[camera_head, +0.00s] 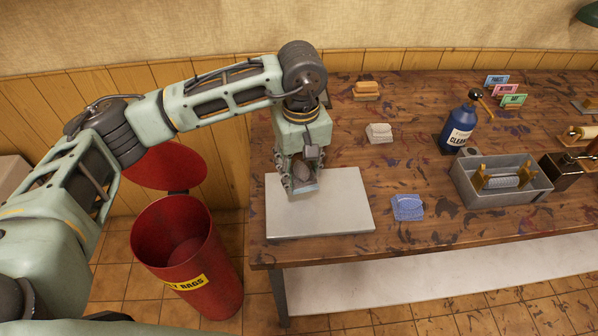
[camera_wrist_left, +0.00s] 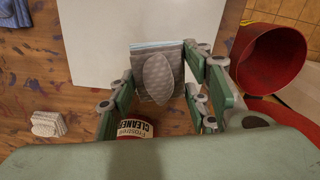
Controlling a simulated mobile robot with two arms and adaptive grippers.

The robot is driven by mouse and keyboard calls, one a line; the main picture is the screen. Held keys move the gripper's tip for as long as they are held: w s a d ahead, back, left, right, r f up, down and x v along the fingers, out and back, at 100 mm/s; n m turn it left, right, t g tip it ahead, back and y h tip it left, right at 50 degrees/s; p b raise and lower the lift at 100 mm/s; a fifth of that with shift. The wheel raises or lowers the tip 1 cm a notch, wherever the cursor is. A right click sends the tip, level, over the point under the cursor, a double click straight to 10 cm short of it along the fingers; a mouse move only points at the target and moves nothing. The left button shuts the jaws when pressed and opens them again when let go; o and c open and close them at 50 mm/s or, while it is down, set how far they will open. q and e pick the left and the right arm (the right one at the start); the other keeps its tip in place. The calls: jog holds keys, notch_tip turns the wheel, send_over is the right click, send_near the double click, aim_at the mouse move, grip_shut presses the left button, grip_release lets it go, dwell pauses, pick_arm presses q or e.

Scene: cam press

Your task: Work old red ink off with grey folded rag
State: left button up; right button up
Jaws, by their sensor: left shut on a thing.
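My left gripper (camera_head: 303,180) is shut on the grey folded rag (camera_head: 302,172), above the left part of a pale flat slab (camera_head: 340,208). In the left wrist view the rag (camera_wrist_left: 158,78) sits between the fingers, with a light blue edge along its far side. I cannot tell whether the rag touches the slab (camera_wrist_left: 105,40). The bare part of the slab looks plain; I see no red ink on it, and the part under the gripper is hidden. My right gripper is not in view.
A blue cleaner bottle (camera_head: 459,130), metal tray with a roller (camera_head: 465,186), white cloth (camera_head: 379,133), blue cloth (camera_head: 407,207) and orange cloth (camera_head: 366,90) stand to the right. A red rag bin (camera_head: 190,255) is left of the table. A tin labelled cleaner (camera_wrist_left: 135,128) is partly hidden.

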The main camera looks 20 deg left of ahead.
pick_arm(q)
jog(key=shift+r, duration=1.05)
